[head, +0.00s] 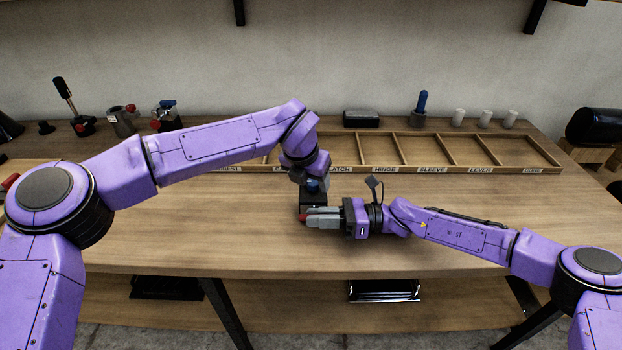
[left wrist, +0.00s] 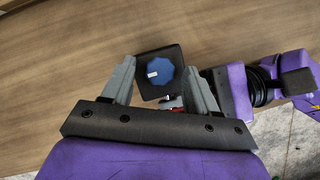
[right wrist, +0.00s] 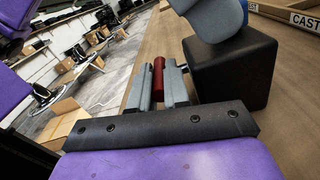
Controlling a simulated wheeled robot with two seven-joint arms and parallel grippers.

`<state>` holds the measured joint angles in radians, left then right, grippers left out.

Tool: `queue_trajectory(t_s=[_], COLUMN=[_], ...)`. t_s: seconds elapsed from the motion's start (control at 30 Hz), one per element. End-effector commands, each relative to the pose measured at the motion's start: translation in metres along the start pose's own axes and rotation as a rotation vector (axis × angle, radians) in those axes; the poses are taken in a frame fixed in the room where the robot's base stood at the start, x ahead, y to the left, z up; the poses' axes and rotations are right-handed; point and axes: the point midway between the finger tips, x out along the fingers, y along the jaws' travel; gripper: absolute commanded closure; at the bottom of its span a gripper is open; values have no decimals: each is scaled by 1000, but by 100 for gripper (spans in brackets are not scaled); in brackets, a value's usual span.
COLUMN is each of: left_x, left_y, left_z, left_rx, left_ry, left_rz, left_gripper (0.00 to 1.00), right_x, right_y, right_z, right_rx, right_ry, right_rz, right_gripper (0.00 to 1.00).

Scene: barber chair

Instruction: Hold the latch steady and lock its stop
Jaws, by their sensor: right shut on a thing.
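The latch is a black block (left wrist: 147,60) with a faceted blue knob (left wrist: 160,72) on top; it stands upright on the table, also seen in the head view (head: 313,201). My left gripper (left wrist: 160,68) is over it from above, open, its two grey fingers on either side of the block and knob. A red stop (right wrist: 158,74) sticks out at the block's side. My right gripper (right wrist: 158,90) is shut on the red stop, coming in low and level from the right. In the head view the left gripper's fingers are mostly hidden by its wrist.
A wooden tray (head: 460,168) with labelled compartments lies behind the latch. Several clamps and fixtures (head: 122,120) stand at the back left. A black box (head: 361,118), a blue-handled tool (head: 421,105) and white cups (head: 485,117) stand at the back. The front tabletop is clear.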

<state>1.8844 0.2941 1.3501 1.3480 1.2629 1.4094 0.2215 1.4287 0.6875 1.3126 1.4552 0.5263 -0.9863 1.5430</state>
Motion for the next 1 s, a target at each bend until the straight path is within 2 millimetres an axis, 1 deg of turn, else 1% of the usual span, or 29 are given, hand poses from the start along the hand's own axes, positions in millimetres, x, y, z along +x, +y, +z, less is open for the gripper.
queue_trajectory(t_s=[0.17,0.27,0.37,0.5,0.6,0.7,0.83,1.0], left_x=[0,-6,-25,-62,-86,-104,-117,-120], left_y=[0,0,0,1,0,0,0,0], left_z=[0,0,1,1,1,0,0,0], left_rx=[0,0,0,-1,0,0,0,-1], left_ry=[1,-1,-3,-4,-4,-2,0,1], left_rz=[0,1,1,1,1,1,1,0], left_gripper=[41,41,41,41,41,41,41,41], right_x=[0,0,0,0,0,0,0,0], right_y=[0,0,0,0,0,0,0,0], right_z=[0,0,0,0,0,0,0,0], right_rx=[0,0,0,0,0,0,0,0], right_ry=[0,0,0,0,0,0,0,0], right_rz=[0,0,0,0,0,0,0,0], right_gripper=[100,100,100,100,100,100,100,100])
